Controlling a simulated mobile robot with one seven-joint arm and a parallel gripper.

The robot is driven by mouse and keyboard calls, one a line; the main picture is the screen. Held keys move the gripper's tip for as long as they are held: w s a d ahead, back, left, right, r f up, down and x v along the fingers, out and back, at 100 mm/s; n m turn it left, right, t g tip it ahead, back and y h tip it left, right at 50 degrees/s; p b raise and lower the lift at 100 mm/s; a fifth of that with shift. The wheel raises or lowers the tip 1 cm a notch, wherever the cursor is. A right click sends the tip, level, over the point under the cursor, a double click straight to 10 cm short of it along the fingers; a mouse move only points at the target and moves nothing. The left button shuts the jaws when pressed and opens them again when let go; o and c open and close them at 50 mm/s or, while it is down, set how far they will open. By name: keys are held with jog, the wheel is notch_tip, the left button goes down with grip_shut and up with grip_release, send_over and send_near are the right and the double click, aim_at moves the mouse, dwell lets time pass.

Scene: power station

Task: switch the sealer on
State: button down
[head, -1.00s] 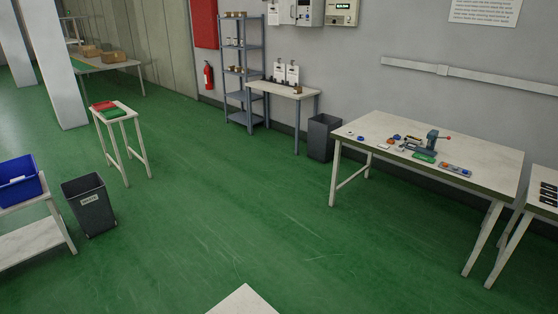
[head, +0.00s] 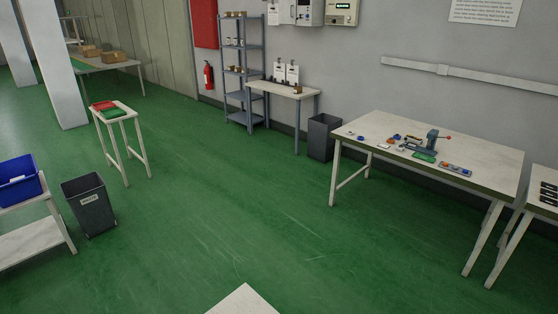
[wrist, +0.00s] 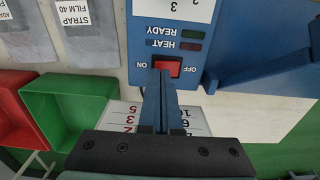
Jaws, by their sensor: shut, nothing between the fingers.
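The sealer's blue front panel (wrist: 222,28) fills the upper middle of the wrist view, with its lettering upside down. It bears a red rocker switch (wrist: 175,66), with ON printed at its left and OFF at its right. Above the switch are a dull red HEAT lamp (wrist: 190,46) and a dark green READY lamp (wrist: 193,34). My gripper (wrist: 163,78) is shut and empty, and its fingertips overlap the ON side of the switch. I cannot tell whether they touch it. The fingers hide part of the switch. I cannot make out the sealer or my gripper in the head view.
In the wrist view a red bin (wrist: 22,108) and a green bin (wrist: 68,98) lie left of my fingers. A blue bar (wrist: 268,70) juts out at right. In the head view a worktable (head: 490,158) stands at right, and the green floor (head: 215,200) is mostly clear.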

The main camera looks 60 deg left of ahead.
jog(key=shift+f+b, duration=0.5)
jog(key=shift+f, duration=0.3)
notch_tip(320, 180, up, 7)
jog(key=p, duration=0.7)
jog(key=shift+r+p, duration=0.15)
jog(key=shift+p, duration=0.2)
dwell(0.7)
